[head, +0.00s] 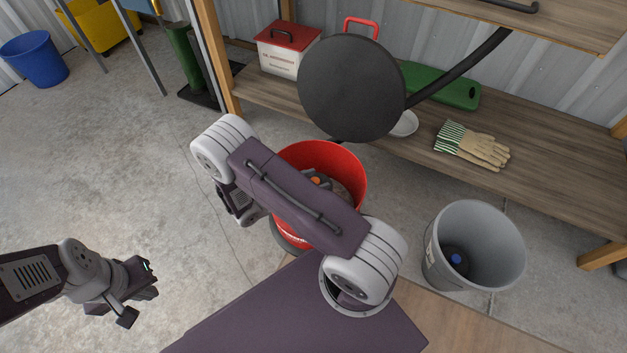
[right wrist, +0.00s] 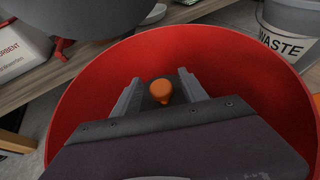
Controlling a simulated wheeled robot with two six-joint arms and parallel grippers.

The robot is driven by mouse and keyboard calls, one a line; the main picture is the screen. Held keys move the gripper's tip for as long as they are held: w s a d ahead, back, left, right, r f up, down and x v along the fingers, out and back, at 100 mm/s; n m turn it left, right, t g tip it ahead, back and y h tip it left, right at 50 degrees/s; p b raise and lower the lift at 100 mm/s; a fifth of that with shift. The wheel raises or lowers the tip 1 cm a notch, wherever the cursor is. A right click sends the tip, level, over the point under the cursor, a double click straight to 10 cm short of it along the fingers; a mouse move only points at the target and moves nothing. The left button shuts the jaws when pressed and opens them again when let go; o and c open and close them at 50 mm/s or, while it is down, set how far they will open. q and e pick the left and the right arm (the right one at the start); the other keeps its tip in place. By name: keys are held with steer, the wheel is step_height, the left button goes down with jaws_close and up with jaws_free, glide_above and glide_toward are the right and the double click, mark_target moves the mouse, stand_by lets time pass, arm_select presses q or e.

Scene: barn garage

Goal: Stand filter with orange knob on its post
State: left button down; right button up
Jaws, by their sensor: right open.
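An orange knob (right wrist: 161,91) sits on a dark part inside a red bucket (right wrist: 235,42); the rest of the filter is hidden by my gripper. In the head view the orange knob (head: 315,181) shows just past my right arm, in the red bucket (head: 350,160). My right gripper (right wrist: 160,90) is open inside the bucket, with one finger on each side of the knob; I cannot tell whether they touch. My left gripper (head: 143,303) is open and empty over the floor at the lower left. I cannot make out the post.
A grey waste bucket (head: 430,262) at the right holds a dark thing with a blue knob (head: 456,258). A black disc (head: 350,88) on a bent arm hangs behind the red bucket. Gloves (head: 474,146) and a red-lidded box (head: 283,60) lie on the wooden shelf (head: 560,170).

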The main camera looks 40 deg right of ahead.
steer(key=shift+a+r+p, duration=0.2)
steer(key=shift+r+p, duration=0.3)
steer(key=shift+r, duration=0.1)
steer(key=shift+a+r+p, duration=0.2)
steer(key=shift+r+p, duration=0.25)
steer(key=shift+r, duration=0.1)
steer(key=w+p+v, duration=0.1)
steer(key=p+v, duration=0.5)
steer(key=v, duration=0.4)
steer(key=s+a+r+m+y, duration=0.3)
steer(key=s+r+m+y, duration=0.5)
steer(key=m, duration=1.1)
step_height(320, 180, up, 4)
steer(key=y, duration=0.5)
steer(key=shift+r+y, duration=0.2)
steer(key=shift+y, duration=0.2)
steer(key=shift+s, duration=0.15)
